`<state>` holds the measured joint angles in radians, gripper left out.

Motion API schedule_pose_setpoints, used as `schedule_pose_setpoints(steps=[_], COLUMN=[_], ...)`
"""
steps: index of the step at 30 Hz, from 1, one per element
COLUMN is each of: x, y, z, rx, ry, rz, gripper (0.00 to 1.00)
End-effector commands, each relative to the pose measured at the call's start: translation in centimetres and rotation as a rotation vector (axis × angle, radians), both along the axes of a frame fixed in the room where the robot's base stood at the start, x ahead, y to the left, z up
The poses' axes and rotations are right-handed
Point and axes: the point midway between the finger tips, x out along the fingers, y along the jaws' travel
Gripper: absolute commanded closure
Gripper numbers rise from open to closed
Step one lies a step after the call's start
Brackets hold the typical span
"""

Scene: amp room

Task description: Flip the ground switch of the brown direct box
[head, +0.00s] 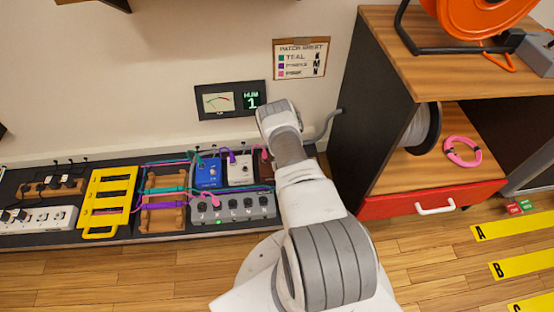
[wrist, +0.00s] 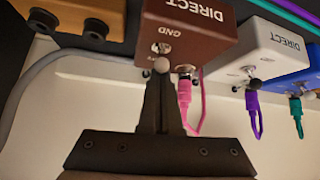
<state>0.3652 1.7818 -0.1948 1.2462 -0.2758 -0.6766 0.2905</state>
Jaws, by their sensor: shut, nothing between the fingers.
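The brown direct box (wrist: 200,28) is at the top of the wrist view, marked DIRECT and GND. Its ground switch (wrist: 161,64) shows as a pale round tip under the GND label. My gripper (wrist: 160,78) is shut and empty, its fingertips right at the switch; I cannot tell whether they touch it. A pink plug (wrist: 185,92) sits in the box beside the switch. In the head view the brown box (head: 264,166) is mostly hidden behind my arm, and my fingertips are hidden too.
A white direct box (wrist: 268,50) and a blue one (wrist: 303,85) with cabled plugs stand beside the brown box. A meter panel (head: 230,100) reading HUM 1 is on the wall. A wooden cabinet (head: 370,110) stands close on the right.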

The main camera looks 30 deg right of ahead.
Motion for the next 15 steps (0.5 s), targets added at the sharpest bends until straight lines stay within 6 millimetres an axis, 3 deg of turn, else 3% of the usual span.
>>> schedule_pose_setpoints(steps=[15], x=[1.3], y=[-0.6], z=[-0.7], rx=[-0.002], ry=[-0.004], rz=[-0.001], gripper=[1.00])
